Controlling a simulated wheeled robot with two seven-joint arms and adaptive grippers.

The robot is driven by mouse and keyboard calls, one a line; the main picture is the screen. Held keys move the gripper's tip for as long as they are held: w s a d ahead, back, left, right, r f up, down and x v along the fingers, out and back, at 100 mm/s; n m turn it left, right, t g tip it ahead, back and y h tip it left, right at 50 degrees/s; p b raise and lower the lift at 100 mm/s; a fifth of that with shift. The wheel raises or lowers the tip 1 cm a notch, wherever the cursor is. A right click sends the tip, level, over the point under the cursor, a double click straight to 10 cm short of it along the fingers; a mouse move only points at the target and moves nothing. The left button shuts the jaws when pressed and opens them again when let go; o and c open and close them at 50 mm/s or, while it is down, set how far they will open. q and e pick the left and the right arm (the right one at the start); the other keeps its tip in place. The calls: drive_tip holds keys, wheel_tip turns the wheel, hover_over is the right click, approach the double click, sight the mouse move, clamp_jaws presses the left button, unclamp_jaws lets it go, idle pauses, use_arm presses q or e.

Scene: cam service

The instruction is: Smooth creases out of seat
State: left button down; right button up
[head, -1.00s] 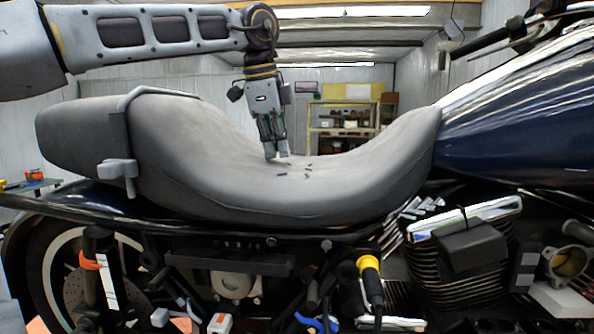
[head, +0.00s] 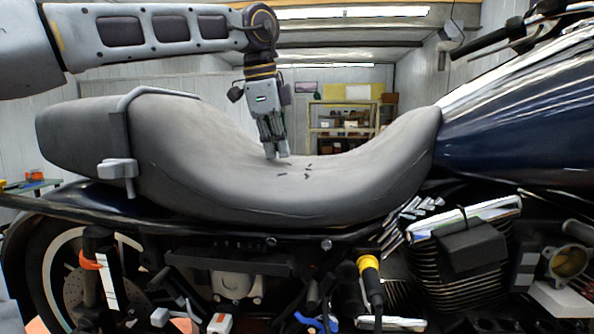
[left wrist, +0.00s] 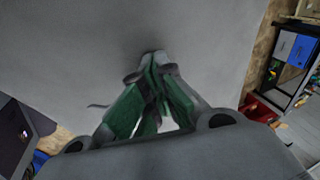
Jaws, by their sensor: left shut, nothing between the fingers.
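The dark grey motorcycle seat (head: 190,160) fills the middle of the head view, dipping in its centre and rising at both ends. Several short dark crease marks (head: 307,175) lie on the surface in the dip. My left gripper (head: 277,157) points down at the seat's dip, just left of the marks. Its fingertips are together and empty, at or very near the surface; I cannot tell if they touch. In the left wrist view the green-sided fingers (left wrist: 153,70) meet over the plain grey seat (left wrist: 80,40). My right gripper is not in view.
A grey strap (head: 118,168) crosses the seat's left part. The dark blue tank (head: 510,130) rises right of the seat, with the handlebar above. The engine and a yellow-handled tool (head: 369,270) are below. Shelves (head: 340,130) stand behind.

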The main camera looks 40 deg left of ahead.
sight(313, 164)
use_arm(q)
drive_tip(key=shift+d+f, duration=0.15)
drive_tip(key=shift+f, duration=0.15)
drive_tip(key=shift+w+d, duration=0.3)
drive_tip(key=shift+d, duration=0.15)
drive_tip(key=shift+w+d, duration=0.25)
drive_tip(key=shift+w+d+r, duration=0.1)
drive_tip(key=shift+r, duration=0.05)
drive_tip(key=shift+w+d, duration=0.3)
drive_tip(key=shift+d, duration=0.35)
drive_tip(key=shift+w+d, duration=0.4)
drive_tip(key=shift+d, duration=0.35)
drive_tip(key=shift+d, duration=0.1)
drive_tip(key=shift+w+d, duration=0.45)
drive_tip(key=shift+d, duration=0.25)
